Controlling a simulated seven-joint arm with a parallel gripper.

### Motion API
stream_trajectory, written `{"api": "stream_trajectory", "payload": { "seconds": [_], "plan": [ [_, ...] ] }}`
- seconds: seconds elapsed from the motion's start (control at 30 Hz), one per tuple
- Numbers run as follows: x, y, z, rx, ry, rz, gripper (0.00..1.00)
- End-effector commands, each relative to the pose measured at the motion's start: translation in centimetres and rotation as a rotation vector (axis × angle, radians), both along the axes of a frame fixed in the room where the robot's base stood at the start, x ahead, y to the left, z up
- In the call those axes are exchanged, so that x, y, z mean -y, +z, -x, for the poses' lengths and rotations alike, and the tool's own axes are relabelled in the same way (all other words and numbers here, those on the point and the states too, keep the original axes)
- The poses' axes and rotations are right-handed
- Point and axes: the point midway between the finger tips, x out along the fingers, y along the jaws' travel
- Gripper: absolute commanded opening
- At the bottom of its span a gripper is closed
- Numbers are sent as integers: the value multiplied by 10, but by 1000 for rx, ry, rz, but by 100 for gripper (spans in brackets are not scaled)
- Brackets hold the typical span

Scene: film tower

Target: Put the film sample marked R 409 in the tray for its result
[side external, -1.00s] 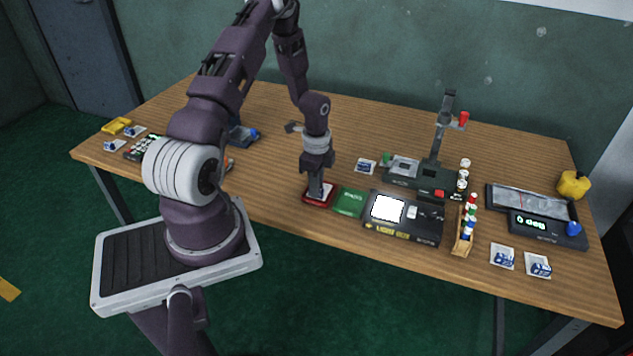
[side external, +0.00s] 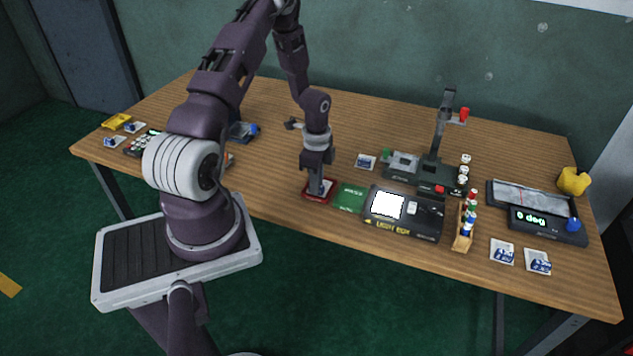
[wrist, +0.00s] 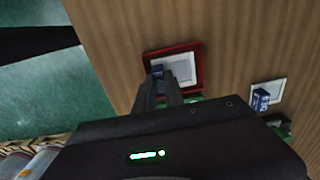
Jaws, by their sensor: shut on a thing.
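My gripper (side external: 317,190) points straight down over the red tray (side external: 308,200) near the table's front edge. In the wrist view, its fingers (wrist: 158,84) are shut on the blue tab of a film sample (wrist: 184,68), a white card with a grey face. The card lies within the rim of the red tray (wrist: 202,66); I cannot tell whether it touches the tray floor. Its marking is too small to read. The green tray (side external: 349,198) stands directly right of the red one and looks empty; in the wrist view it is mostly hidden behind my gripper.
The light box (side external: 405,228), its panel lit white, is right of the green tray. Another sample (side external: 365,162) lies behind the trays; two more (side external: 502,252) (side external: 537,262) lie at the front right. A bottle rack (side external: 462,240) and a device reading "0 deg" (side external: 545,225) stand at right.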

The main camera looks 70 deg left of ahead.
Motion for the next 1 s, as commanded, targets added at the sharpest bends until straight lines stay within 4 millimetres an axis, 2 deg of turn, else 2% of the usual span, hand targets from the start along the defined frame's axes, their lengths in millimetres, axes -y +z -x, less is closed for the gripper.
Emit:
{"api": "stream_trajectory", "payload": {
  "seconds": [0.2,0.23,0.33,0.57,0.7,1.0],
  "plan": [
    [0,0,0,0,0,0,0],
    [0,0,0,0,0,0,17],
    [0,0,0,0,1,0,37],
    [0,0,0,0,1,0,39],
    [0,0,0,0,1,0,64],
    [0,1,0,1,1,-1,64]
  ]
}}
